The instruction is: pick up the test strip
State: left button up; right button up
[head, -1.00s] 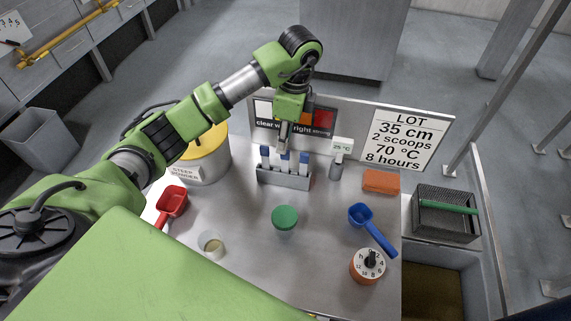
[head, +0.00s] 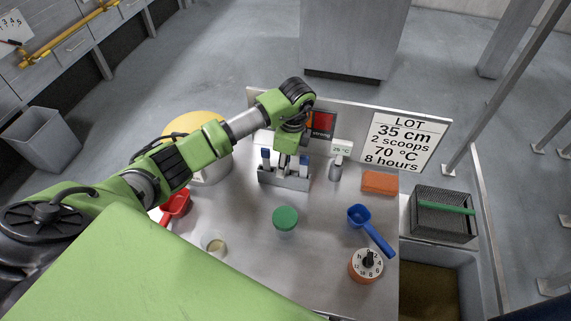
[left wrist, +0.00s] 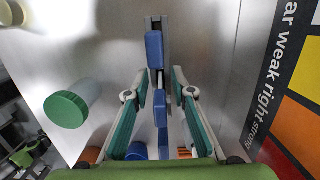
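Test strips with blue ends (head: 266,155) stand in a grey rack (head: 284,182) near the back of the steel table. Another strip shows at the rack's right end (head: 304,159). My left gripper (head: 284,166) points down over the rack's middle and hides part of it. In the left wrist view, its two teal-padded fingers (left wrist: 161,82) are apart, with a blue-ended strip (left wrist: 160,104) between them. One strip (left wrist: 154,48) lies beyond the fingertips, and another blue end (left wrist: 164,143) is nearer the palm. I cannot tell whether the fingers touch a strip. My right gripper is not in view.
A green-lidded jar (head: 286,217) stands in front of the rack. A thermometer (head: 339,160) is close to its right. A red scoop (head: 175,204), glass cup (head: 214,243), blue scoop (head: 362,220), orange timer (head: 366,264) and orange block (head: 380,182) lie around. The colour-chart panel stands behind.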

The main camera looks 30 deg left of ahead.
pick_arm(q)
grip_shut()
jog(key=shift+r, duration=0.1)
